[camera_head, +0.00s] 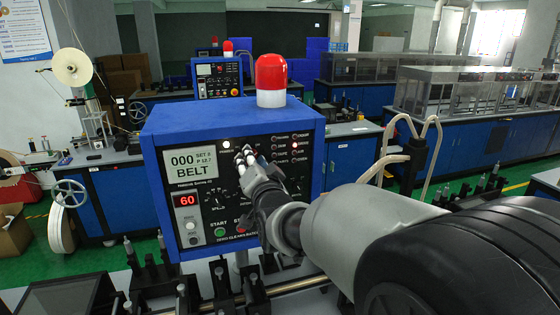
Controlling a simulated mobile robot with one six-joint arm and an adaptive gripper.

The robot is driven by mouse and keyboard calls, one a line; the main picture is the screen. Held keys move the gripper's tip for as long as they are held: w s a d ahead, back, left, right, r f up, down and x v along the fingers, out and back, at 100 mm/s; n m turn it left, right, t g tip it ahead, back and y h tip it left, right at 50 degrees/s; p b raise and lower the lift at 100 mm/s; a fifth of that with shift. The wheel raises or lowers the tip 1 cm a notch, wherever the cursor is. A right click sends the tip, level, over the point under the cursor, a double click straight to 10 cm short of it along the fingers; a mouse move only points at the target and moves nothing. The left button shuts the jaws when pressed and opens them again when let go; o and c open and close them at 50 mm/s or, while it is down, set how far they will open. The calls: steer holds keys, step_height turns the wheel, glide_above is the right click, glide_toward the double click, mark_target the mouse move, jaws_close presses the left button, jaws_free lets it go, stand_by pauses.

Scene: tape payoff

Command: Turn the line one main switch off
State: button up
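A blue control box (160,170) with a red beacon (271,80) on top stands in front of me. Its black panel carries a display (191,165) reading "000" and "BELT", a red "60" readout (187,199), knobs, a green start button (219,232) and a lit white lamp (226,144). A pale round control (193,225) sits at the panel's lower left. I cannot tell which control is the main switch. My gripper (245,155) is before the upper middle of the panel and hides part of it. I cannot tell whether its fingertips touch the panel or are apart.
A second blue control box (216,76) with a red beacon stands behind. Machine benches (470,130) run along the right. A tape reel (72,67) and a handwheel (69,193) are at left. Black fixtures and a metal rod (295,285) lie below the panel.

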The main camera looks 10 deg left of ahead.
steer(key=shift+c, duration=0.5)
jaws_close()
steer(key=shift+b, duration=0.35)
steer(key=n+b, duration=0.9)
steer(key=n, duration=0.8)
steer(key=shift+n+b, duration=0.4)
stand_by(0.3)
steer(key=shift+o, duration=0.5)
jaws_free()
